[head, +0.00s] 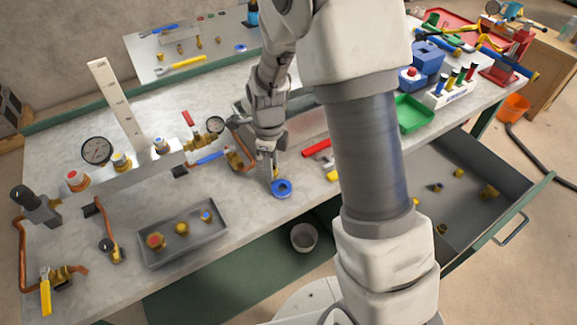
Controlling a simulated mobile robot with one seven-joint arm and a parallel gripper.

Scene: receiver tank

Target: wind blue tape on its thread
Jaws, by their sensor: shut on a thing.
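A roll of blue tape (281,188) shows as a flat ring near the front edge of the bench. My gripper (271,175) points down just behind and to the left of it, with its tips very close to the ring. My gripper is shut on a small brass-coloured fitting (275,172), of which only a sliver shows between the fingers and the tape. The fitting's thread is hidden, and I cannot tell whether it touches the roll.
A grey tray (185,248) with brass fittings lies to the left. A gauge manifold (130,172) stands behind it. A red marker-like bar (316,147) lies right of my gripper. An open drawer (470,190) juts out at right. My arm hides part of the bench.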

